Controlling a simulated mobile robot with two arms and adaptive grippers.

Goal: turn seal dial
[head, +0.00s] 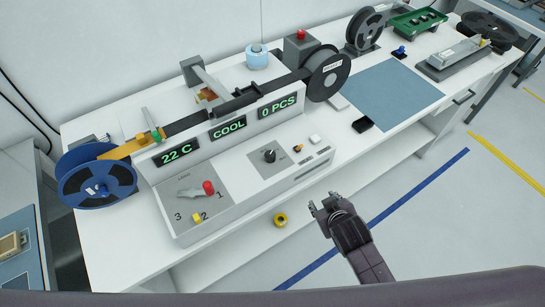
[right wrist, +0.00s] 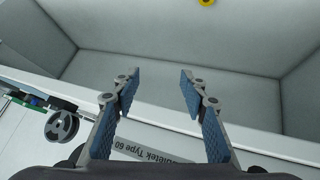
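The taping machine (head: 235,185) stands on the white bench. Its front panel carries a black round knob (head: 269,156), which looks like the seal dial; its small markings are too fine to read. Left of it is a grey lever with a red knob (head: 208,187), among the numbers 1, 2 and 3. Green displays read "22 C" (head: 177,153), "COOL" (head: 228,129) and "0 PCS" (head: 277,107). My right gripper (head: 324,205) is open and empty, in front of the bench edge and apart from the dial. The right wrist view (right wrist: 159,80) shows its fingers spread. My left gripper is out of view.
A blue reel (head: 97,187) is at the machine's left end and a dark reel (head: 327,74) at its right. A yellow ring (head: 281,220) lies near the gripper.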

